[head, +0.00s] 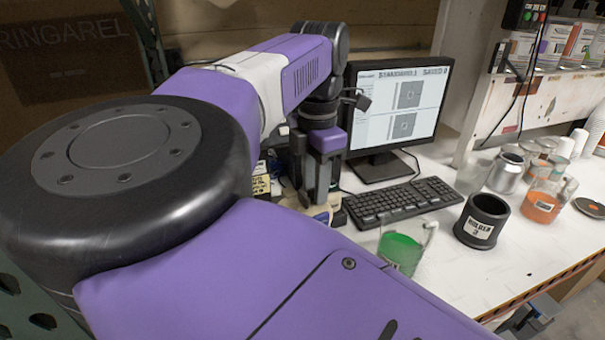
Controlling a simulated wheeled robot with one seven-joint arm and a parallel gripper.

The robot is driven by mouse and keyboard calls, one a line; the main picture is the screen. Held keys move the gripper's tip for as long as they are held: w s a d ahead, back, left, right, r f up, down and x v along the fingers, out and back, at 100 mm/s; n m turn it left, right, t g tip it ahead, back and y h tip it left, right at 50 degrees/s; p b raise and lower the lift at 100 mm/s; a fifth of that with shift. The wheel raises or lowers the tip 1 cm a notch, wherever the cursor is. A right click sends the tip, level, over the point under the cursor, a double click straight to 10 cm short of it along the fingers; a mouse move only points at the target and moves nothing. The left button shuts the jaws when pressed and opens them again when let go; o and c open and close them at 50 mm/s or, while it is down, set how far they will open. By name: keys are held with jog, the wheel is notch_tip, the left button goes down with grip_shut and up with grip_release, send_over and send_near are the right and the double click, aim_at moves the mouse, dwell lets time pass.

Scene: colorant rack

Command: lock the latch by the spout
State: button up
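My gripper (312,196) hangs fingers-down left of the monitor, over the cluttered left part of the bench. Its two dark fingers look apart, with no object seen between them. A rack of labelled colorant boxes (553,45) stands at the upper right, above a stained white panel (525,98). The gripper is far to the left of this rack. I cannot make out a latch or a spout; they are too small, hidden or out of view.
A monitor (399,102) and keyboard (404,202) stand mid-bench. In front are a green-filled cup (400,252) and a black holder (482,221). A metal can (506,173) and an orange-filled cup (543,207) stand right. A button box (524,14) hangs above. Free bench (515,268) shows at the front right.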

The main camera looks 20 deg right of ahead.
grip_shut()
jog(key=shift+m, duration=7.6)
jog(key=shift+m+p, duration=0.3)
jog(key=shift+m, duration=0.3)
